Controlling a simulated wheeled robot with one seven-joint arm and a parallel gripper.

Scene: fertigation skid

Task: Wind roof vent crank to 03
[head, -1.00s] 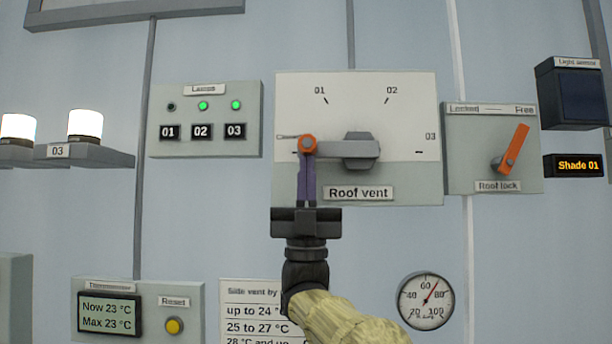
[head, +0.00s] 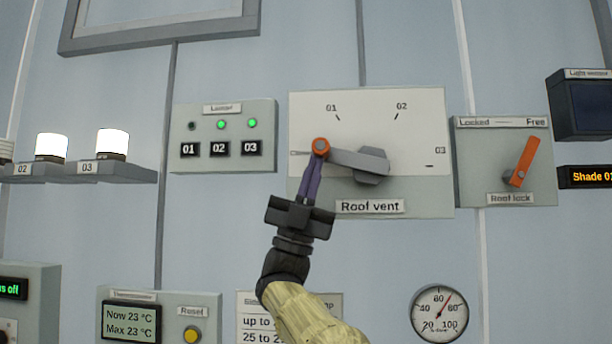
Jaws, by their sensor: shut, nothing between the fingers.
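The roof vent crank (head: 345,160) is a grey arm on a hub in the middle of the white Roof vent dial (head: 415,115). Its orange knob (head: 321,147) points left and slightly up, just above the mark at the dial's left edge. Marks 01 and 02 are along the top, and 03 is at the right edge. My gripper (head: 317,164) is shut, with its purple fingers reaching up to the knob from below. The fingertips meet or overlap the knob in the picture; the exact contact is hidden.
The Roof lock lever (head: 522,162) right of the dial leans toward Free. A lamp panel (head: 223,160) labelled 01, 02 and 03 is at the left, with 02 and 03 lit green. A thermometer box (head: 130,320) and round gauge (head: 439,313) are below.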

